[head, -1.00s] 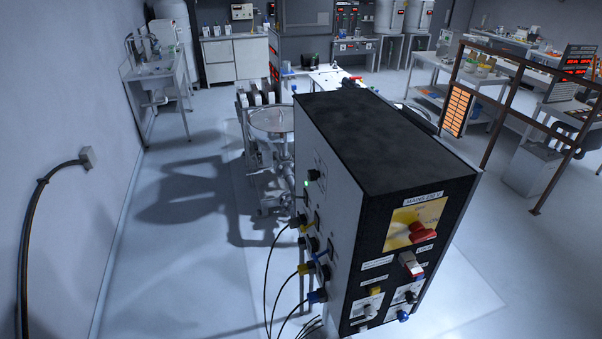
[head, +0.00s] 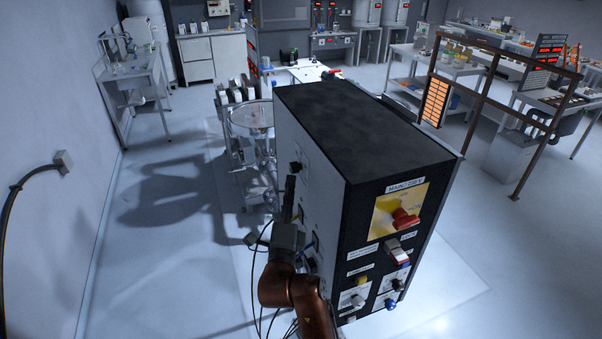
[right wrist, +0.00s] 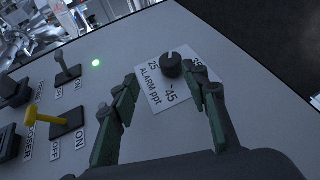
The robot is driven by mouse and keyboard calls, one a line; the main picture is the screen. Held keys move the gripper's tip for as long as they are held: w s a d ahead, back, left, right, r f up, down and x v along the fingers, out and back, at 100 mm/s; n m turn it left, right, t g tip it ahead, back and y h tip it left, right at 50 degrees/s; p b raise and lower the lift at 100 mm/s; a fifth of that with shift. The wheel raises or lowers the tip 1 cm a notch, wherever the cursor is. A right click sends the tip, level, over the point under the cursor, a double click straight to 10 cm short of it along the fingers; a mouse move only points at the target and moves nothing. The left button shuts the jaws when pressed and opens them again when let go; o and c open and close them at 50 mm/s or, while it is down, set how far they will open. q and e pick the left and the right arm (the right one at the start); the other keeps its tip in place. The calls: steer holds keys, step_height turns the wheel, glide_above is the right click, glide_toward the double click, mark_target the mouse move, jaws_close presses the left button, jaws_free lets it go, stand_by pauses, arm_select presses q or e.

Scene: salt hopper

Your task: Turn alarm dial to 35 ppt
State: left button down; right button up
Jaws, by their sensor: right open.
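The alarm dial (right wrist: 171,65) is a round black knob on a white plate lettered "ALARM ppt" (right wrist: 152,85) in the right wrist view. The marks 25 and 45 are readable; another number is partly hidden by the right-hand finger. I cannot tell surely where the knob points. My right gripper (right wrist: 164,79) is open, its fingers either side of the plate, with the knob a little beyond the tips and not gripped. In the head view this gripper (head: 289,203) is at the left side of the black-topped cabinet (head: 360,125), below a dark knob (head: 296,167). My left gripper is not in view.
A lit green lamp (right wrist: 96,63), a grey toggle switch (right wrist: 67,70) and a yellow lever (right wrist: 38,115) are left of the dial. The cabinet front has a red main handle (head: 404,218). Cables hang below my right arm. Floor at left is clear.

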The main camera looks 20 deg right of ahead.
mark_target(291, 171)
steer(key=shift+y, duration=0.4)
steer(key=w+r, duration=0.1)
steer(key=w+d+r, duration=0.1)
steer(key=w, duration=0.1)
steer(key=w+r, duration=0.1)
steer(key=shift+w+d+r+p, duration=0.1)
steer(key=shift+w+d+p, duration=0.2)
steer(key=shift+d+p, duration=0.1)
steer(key=shift+w+d+r, duration=0.15)
steer(key=shift+w+d, duration=0.1)
steer(key=shift+w, duration=0.4)
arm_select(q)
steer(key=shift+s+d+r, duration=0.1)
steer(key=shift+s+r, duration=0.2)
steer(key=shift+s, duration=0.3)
arm_select(e)
steer(key=shift+c, duration=0.4)
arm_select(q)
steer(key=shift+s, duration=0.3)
arm_select(e)
jaws_close()
